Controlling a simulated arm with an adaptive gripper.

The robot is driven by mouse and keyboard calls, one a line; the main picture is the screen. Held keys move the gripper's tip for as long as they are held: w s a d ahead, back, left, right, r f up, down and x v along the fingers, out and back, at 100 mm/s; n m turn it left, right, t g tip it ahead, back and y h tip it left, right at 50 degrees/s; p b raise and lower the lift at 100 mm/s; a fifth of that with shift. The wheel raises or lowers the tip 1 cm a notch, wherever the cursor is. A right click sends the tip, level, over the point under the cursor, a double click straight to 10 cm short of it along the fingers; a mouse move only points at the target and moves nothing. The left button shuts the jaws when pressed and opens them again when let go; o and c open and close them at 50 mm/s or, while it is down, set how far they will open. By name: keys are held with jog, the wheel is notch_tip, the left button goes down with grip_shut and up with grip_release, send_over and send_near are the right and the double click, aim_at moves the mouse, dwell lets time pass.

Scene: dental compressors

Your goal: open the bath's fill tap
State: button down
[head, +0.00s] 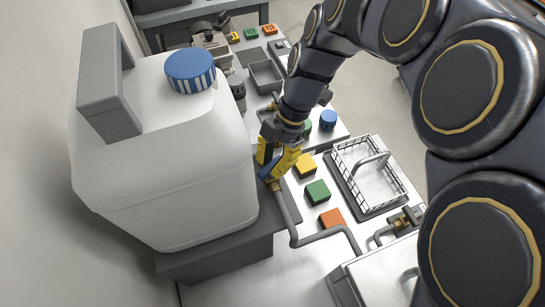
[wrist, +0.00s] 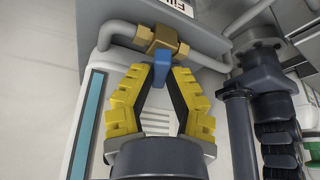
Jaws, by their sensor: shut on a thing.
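The tap is a brass valve body (wrist: 165,35) with a blue lever (wrist: 160,68), set in a grey pipe below a label of which "Fill" can be read. My gripper (wrist: 161,76) has its yellow fingers closed about the blue lever, one on each side. In the head view my gripper (head: 273,166) is beside the white tank's right side, with the blue lever (head: 264,173) partly hidden by the fingers. A grey pipe (head: 291,222) runs from the tap toward a steel box (head: 372,278) at lower right. I cannot tell whether this box is the bath.
The large white tank (head: 165,150) with a blue cap (head: 190,70) stands close at left. Yellow (head: 305,165), green (head: 317,192) and orange (head: 331,219) blocks lie on the bench. A wire basket (head: 366,175) and another brass valve (head: 405,219) are at right.

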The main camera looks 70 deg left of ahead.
jog(key=shift+s+d+f, duration=0.1)
jog(key=c, duration=1)
grip_release()
jog(key=v, duration=1.2)
